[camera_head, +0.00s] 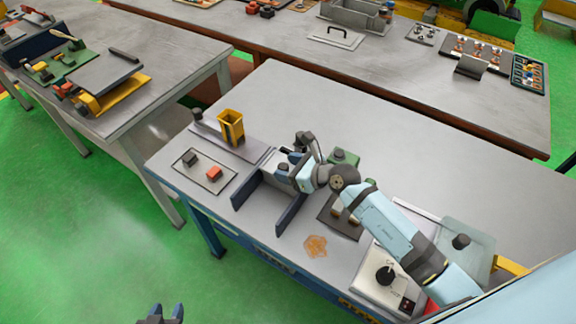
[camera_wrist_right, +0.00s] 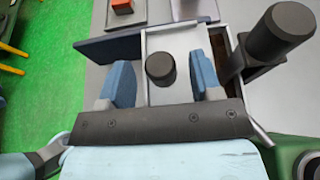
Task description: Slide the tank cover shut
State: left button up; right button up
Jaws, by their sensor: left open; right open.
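A light grey cover plate (camera_wrist_right: 185,45) with a dark round knob (camera_wrist_right: 160,68) lies in a pale frame in the right wrist view. The knob also shows in the head view (camera_head: 283,168). Dark blue walls of what looks like the tank (camera_head: 246,190) stand to the left of and below the cover. My right gripper (camera_wrist_right: 163,85) is open, with one blue finger on each side of the knob; I cannot tell whether they touch it. My left gripper (camera_head: 166,316) is open and empty at the bottom edge of the head view, away from the bench and partly cut off.
A dark cylinder (camera_wrist_right: 280,30) stands on a bracket right of the cover. A yellow bin (camera_head: 231,127) and a pad with a red block (camera_head: 213,172) are to the left. A control box (camera_head: 388,277) is at the bench's near right. The bench's far right is clear.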

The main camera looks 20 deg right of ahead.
jog(key=shift+w+a, duration=0.1)
jog(key=shift+w, duration=0.05)
jog(key=shift+c, duration=0.4)
grip_shut()
jog(key=shift+w+d, duration=0.35)
jog(key=shift+d, duration=0.2)
jog(key=shift+c, duration=1.3)
grip_release()
jog(key=o, duration=0.3)
jog(key=shift+o, duration=0.2)
